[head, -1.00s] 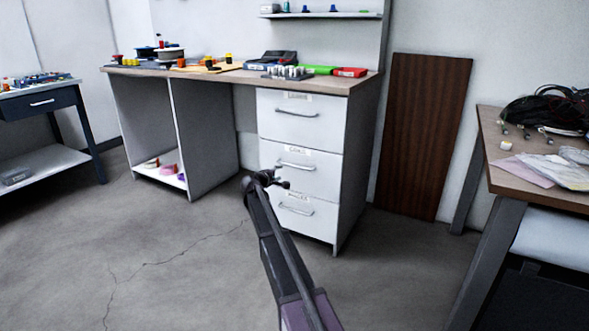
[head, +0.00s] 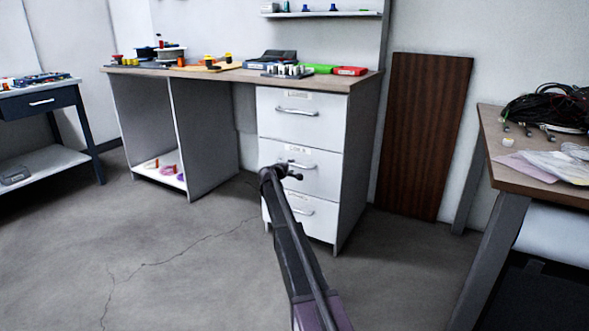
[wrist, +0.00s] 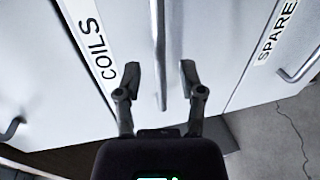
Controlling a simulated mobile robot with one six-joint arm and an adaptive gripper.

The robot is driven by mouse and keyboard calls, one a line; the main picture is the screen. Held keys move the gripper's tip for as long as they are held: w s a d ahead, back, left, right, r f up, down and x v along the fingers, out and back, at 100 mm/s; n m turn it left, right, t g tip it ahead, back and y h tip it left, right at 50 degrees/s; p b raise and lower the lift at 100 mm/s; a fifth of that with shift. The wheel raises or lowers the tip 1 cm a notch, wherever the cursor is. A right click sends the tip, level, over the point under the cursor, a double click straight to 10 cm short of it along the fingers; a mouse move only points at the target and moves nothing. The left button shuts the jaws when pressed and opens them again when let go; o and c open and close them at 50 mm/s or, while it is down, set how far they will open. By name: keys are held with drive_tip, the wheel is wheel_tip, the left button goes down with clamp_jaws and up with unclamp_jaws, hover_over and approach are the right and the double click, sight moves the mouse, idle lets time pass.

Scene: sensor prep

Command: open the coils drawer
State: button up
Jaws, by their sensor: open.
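The coils drawer (head: 322,182) is the shut middle drawer of the white desk unit. In the wrist view its white front carries the COILS label (wrist: 96,48), left of its bar handle (wrist: 158,40). My gripper (wrist: 160,78) is open, with one finger on each side of the handle's line.
The drawer above (head: 300,125) and the spares drawer below (head: 325,228) are shut. A brown panel (head: 424,135) leans on the wall to the right. A table (head: 500,170) stands at the right. Bare floor (head: 170,260) lies to the left.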

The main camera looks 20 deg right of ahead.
sight(294, 165)
drive_tip(key=shift+x, duration=1.65)
clamp_jaws()
